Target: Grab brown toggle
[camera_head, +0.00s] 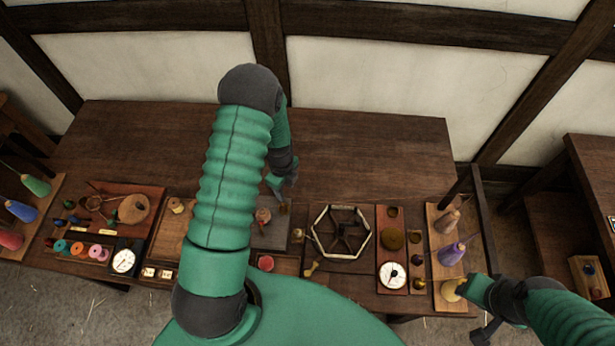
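My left arm reaches across the table, and its gripper (282,200) points down over the middle of the bench. A small brown piece (263,215), which may be the brown toggle, stands just left of the fingertips on a grey panel. I cannot tell whether they touch. A tan, waisted piece (312,268) lies nearer the front edge, and a small brown piece (298,235) lies right of the grey panel. The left fingers are too small to read as open or shut. My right gripper (472,292) is by a yellow spool (452,290); its finger state is unclear.
A hexagonal frame (341,232) lies right of the grey panel. Beyond it are a white dial (392,275) and a purple cone (451,254). A tray with coloured rings (78,248) is at left. The back of the wooden table (360,150) is clear.

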